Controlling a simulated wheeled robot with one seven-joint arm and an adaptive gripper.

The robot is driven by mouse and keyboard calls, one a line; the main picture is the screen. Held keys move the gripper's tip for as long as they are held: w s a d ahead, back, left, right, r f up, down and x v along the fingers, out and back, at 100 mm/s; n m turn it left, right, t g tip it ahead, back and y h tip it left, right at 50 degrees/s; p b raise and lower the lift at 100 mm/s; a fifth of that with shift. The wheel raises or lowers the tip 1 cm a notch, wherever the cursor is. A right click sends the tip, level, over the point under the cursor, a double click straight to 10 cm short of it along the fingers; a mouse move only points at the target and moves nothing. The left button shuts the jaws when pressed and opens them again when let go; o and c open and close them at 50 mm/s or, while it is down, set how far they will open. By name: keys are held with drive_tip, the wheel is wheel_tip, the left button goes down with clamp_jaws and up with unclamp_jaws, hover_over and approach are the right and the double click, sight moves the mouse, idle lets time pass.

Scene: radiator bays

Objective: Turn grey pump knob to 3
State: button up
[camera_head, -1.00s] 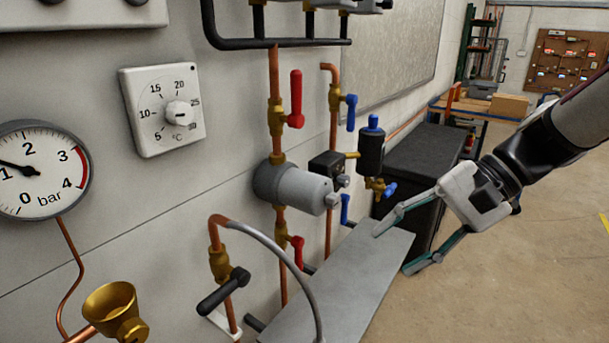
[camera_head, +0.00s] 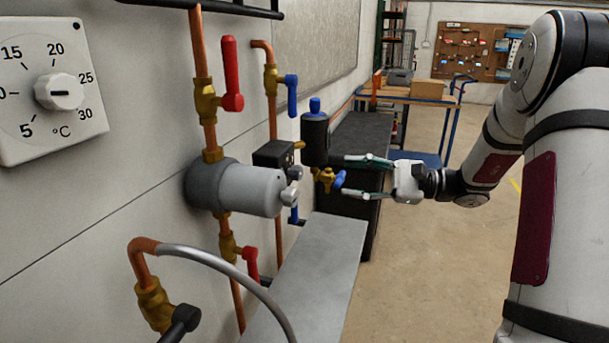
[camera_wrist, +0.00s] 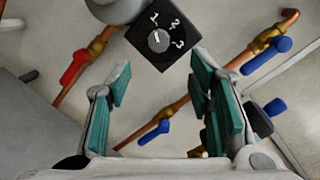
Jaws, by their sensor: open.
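The grey pump (camera_head: 240,188) sticks out from the wall pipes as a cylinder. Beside it is a black box (camera_head: 272,154) with a small grey knob (camera_head: 295,172). In the wrist view, the black box (camera_wrist: 181,22) shows the numbers 1, 2 and 3. Its round grey knob (camera_wrist: 158,40) has a light mark that appears to point near 1. My gripper (camera_head: 348,177) is open and empty, to the right of the knob and apart from it. In the wrist view, the knob lies ahead of and between my open fingers (camera_wrist: 160,85).
A black cylinder with a blue cap (camera_head: 314,130) and a blue-handled brass tap (camera_head: 327,179) stand close to my fingers. Red-handled valves (camera_head: 231,75) sit on the pipes. A grey shelf (camera_head: 320,265) lies below. A curved grey hose (camera_head: 225,268) is in front.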

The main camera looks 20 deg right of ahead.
sight(301, 173)
drive_tip(key=b+x, duration=0.1)
drive_tip(key=x, duration=0.9)
drive_tip(key=shift+w+a, duration=0.15)
drive_tip(key=shift+a, duration=0.2)
drive_tip(key=shift+c, duration=0.2)
clamp_jaws()
